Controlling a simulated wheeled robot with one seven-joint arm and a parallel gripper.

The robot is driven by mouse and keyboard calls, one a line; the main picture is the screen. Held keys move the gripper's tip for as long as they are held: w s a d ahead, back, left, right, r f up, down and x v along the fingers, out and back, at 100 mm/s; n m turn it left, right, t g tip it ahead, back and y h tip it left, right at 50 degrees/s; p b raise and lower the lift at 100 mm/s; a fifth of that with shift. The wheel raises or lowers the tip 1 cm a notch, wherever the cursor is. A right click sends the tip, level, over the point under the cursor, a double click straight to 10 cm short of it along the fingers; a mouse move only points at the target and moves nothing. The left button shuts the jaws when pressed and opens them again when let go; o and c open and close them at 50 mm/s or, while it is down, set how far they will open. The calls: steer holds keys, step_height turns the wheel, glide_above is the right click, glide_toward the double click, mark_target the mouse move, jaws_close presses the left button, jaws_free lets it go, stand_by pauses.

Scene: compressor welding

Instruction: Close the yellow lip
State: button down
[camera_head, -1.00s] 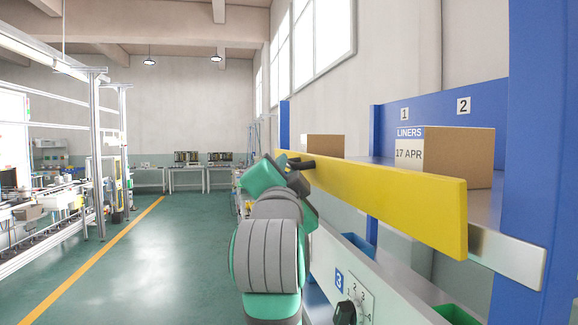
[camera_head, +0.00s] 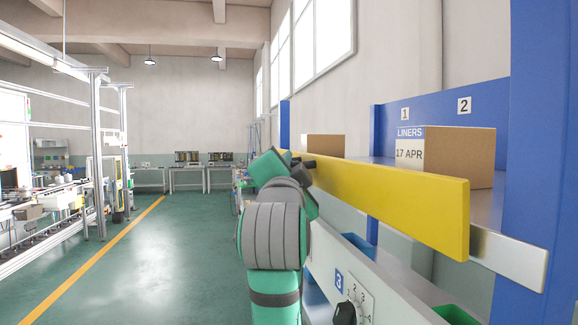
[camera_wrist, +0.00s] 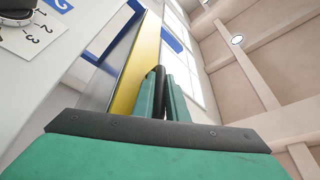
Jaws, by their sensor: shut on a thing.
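The yellow lip (camera_head: 400,197) is a long flat bar along the front edge of the upper shelf. In the wrist view the yellow lip (camera_wrist: 138,68) runs away from me along the left of the fingers. My gripper (camera_head: 305,163) is at the lip's far end in the head view, largely hidden by my arm. In the wrist view my gripper (camera_wrist: 160,85) has its fingers close together around a dark part beside the lip. What exactly that part is cannot be made out.
A LINERS box (camera_head: 455,157) and a smaller box (camera_head: 325,147) stand on the upper shelf behind the lip. Below is a panel with a black knob (camera_head: 346,313). A blue post (camera_head: 535,150) stands at right. The green floor at left is clear.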

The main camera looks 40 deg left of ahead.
steer(key=shift+w+d+r+m, duration=0.1)
steer(key=shift+r+m, duration=0.15)
steer(key=shift+m, duration=0.35)
steer(key=c, duration=2)
jaws_free()
steer(key=shift+c, duration=0.2)
steer(key=v, duration=1)
steer(key=shift+s+d, duration=0.2)
steer(key=shift+s, duration=0.2)
